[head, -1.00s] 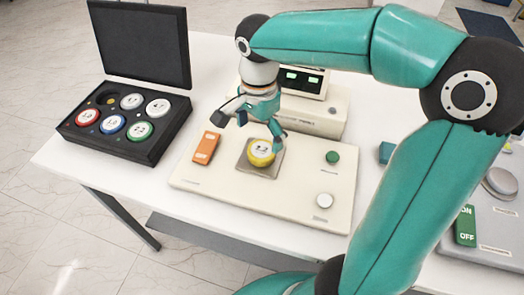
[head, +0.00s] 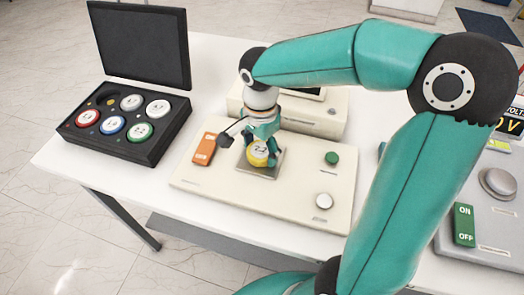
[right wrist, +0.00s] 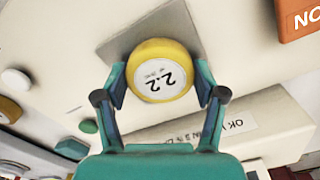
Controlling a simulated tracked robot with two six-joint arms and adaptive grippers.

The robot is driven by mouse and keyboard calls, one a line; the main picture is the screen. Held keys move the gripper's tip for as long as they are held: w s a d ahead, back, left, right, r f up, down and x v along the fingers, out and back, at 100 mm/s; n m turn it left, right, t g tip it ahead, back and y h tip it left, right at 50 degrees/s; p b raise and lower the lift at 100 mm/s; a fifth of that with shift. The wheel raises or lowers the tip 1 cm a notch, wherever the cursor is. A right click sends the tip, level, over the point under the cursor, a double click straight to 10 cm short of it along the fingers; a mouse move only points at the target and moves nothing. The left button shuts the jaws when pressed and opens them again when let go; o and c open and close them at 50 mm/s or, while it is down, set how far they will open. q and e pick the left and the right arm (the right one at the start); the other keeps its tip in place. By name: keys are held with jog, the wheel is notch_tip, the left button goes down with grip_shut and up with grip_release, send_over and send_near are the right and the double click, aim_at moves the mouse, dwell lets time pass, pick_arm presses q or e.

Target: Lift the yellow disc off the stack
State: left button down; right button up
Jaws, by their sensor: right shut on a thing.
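The yellow disc (head: 257,160) has a white top label and sits at the grey square plate (head: 270,170) on the cream instrument base. In the right wrist view the yellow disc (right wrist: 161,70) reads 2.2 and lies between both fingers. My right gripper (head: 262,152) comes down from above and is shut on the disc's sides; it also shows in the right wrist view (right wrist: 161,84). I cannot tell whether the disc touches what is under it, and no other disc shows below it. My left gripper is not in view.
An open black case (head: 150,147) at the left holds red, blue, green and pale discs, with one empty slot. An orange block (head: 205,149), a green button (head: 332,158) and a white button (head: 324,201) sit on the base. The display unit (head: 318,118) stands behind.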

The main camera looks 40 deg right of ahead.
jog(key=c, duration=0.5)
jog(key=shift+o, duration=0.2)
jog(key=shift+r, duration=0.2)
